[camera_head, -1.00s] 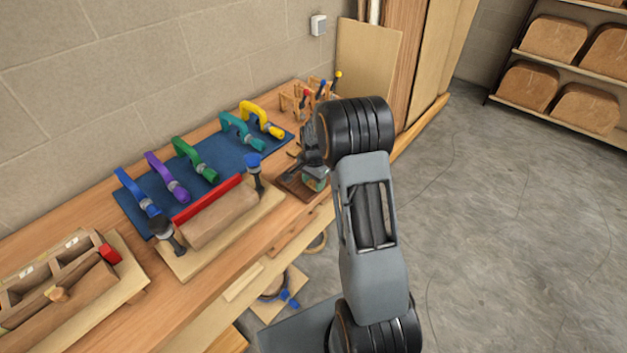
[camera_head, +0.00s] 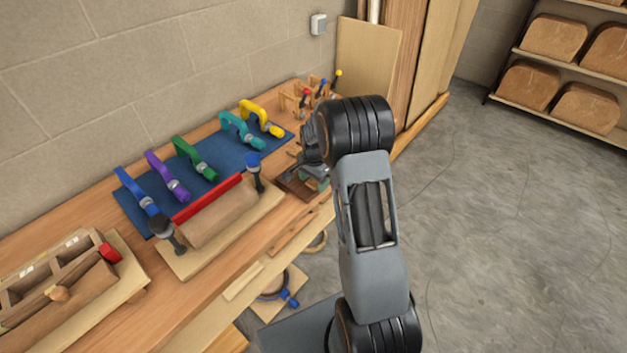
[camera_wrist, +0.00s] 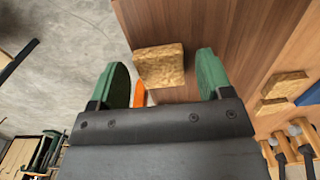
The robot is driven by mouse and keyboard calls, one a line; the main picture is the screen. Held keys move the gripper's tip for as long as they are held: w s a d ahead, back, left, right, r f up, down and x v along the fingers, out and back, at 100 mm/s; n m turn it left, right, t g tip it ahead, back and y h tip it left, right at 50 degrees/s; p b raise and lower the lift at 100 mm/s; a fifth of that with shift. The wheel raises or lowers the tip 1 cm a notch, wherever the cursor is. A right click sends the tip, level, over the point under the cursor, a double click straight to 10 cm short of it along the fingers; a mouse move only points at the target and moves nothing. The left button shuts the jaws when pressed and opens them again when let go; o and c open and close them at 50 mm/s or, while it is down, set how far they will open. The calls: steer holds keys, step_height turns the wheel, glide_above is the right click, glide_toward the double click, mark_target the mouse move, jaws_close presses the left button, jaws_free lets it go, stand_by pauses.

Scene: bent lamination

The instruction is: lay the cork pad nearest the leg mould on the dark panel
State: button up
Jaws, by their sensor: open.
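My gripper (camera_wrist: 163,68) is open, with green finger pads. Between and just beyond its fingertips a square, speckled tan cork pad (camera_wrist: 159,64) lies flat on the dark brown panel (camera_wrist: 225,30), close to the panel's left edge. Gaps show between the pad and both fingers. Two more cork pads, one (camera_wrist: 286,84) and another (camera_wrist: 270,106), lie to the right on lighter wood. In the head view, the dark panel (camera_head: 289,188) is partly hidden by my gripper and wrist, at the bench's front edge. I cannot tell for sure which form is the leg mould.
A wooden form with a red strip (camera_head: 208,197) stands on a board, with dark upright clamps at its ends. Several coloured clamps lie on a blue mat (camera_head: 130,199) behind. Another wooden form (camera_head: 70,300) is at the left. Open floor (camera_head: 510,230) lies right of the bench.

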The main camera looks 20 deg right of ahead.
mark_target(314, 182)
step_height(314, 182, up, 11)
steer(key=b, duration=0.1)
steer(key=s+a+r+n+t, duration=0.2)
steer(key=s+a+r+n, duration=0.3)
steer(key=s+r, duration=0.25)
steer(key=s+a+n+t, duration=0.1)
steer(key=s+a+n, duration=0.1)
steer(key=s+n, duration=0.2)
steer(key=s+a+n+t, duration=0.1)
steer(key=s+a+n, duration=0.2)
steer(key=s, duration=0.7)
steer(key=shift+s+a+n, duration=0.15)
steer(key=shift+s+n, duration=0.05)
steer(key=shift+n, duration=0.4)
